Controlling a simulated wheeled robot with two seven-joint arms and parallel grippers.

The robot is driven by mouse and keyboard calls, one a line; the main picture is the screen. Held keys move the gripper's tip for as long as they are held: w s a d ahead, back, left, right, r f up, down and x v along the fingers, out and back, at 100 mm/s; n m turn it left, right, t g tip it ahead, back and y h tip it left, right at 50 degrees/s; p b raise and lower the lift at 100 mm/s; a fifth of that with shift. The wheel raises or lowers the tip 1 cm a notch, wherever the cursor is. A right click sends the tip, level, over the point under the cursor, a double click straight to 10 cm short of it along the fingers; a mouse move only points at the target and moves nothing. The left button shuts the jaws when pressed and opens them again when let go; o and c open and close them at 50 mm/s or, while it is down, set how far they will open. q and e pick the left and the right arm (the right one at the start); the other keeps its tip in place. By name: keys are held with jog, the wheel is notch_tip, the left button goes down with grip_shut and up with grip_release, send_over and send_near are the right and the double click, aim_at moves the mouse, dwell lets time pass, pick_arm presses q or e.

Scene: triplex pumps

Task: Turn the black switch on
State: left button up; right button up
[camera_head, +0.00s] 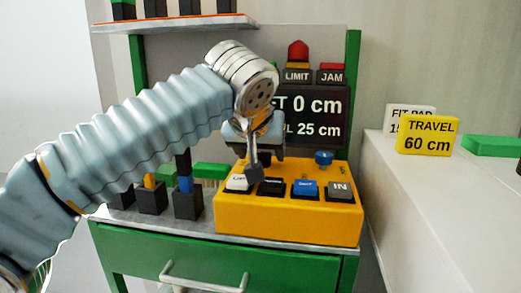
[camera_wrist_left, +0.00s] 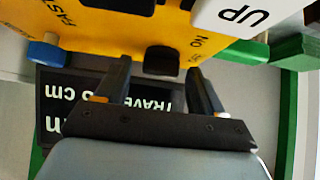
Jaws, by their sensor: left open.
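The black switch (camera_wrist_left: 163,60) stands on the yellow control box (camera_head: 300,220), beside an upside-down "ON" label in the left wrist view. In the head view it shows as a small dark piece (camera_head: 265,158) partly hidden behind my left gripper (camera_head: 254,168). My left gripper is open and points at the box. In the left wrist view its two fingers (camera_wrist_left: 160,70) lie on either side of the switch, with gaps visible. I cannot tell whether either finger touches it. My right gripper is in neither view.
The box also carries a white UP key (camera_head: 239,183), a black key (camera_head: 271,187), a blue key (camera_head: 305,188), a grey IN key (camera_head: 340,190) and a blue knob (camera_head: 323,157). A display (camera_head: 318,115) stands behind. A white counter (camera_head: 440,200) holds a yellow TRAVEL sign (camera_head: 428,135).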

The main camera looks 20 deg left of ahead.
pick_arm(q)
jog(key=c, duration=1.1)
jog(key=shift+o, duration=0.2)
jog(key=n, duration=0.1)
jog(key=n+y+p, duration=0.1)
jog(key=n+g+y+p, duration=0.1)
jog(key=shift+w+d+r, duration=0.1)
jog(key=shift+d+r, duration=0.1)
jog(key=shift+d, duration=0.05)
jog(key=n+g+y+p, duration=0.1)
jog(key=n+y, duration=0.1)
jog(key=n, duration=0.1)
jog(key=shift+w+d, duration=0.1)
jog(key=n+g+y, duration=0.1)
jog(key=n, duration=0.1)
jog(key=shift+w+f+n+g+p, duration=0.1)
jog(key=shift+f+n+g+p, duration=0.05)
jog(key=shift+n+g+p, duration=0.2)
jog(key=shift+w+d+n+g+y, duration=0.1)
jog(key=shift+n+g+y, duration=0.5)
jog(key=shift+n+g, duration=0.75)
jog(key=shift+n, duration=0.4)
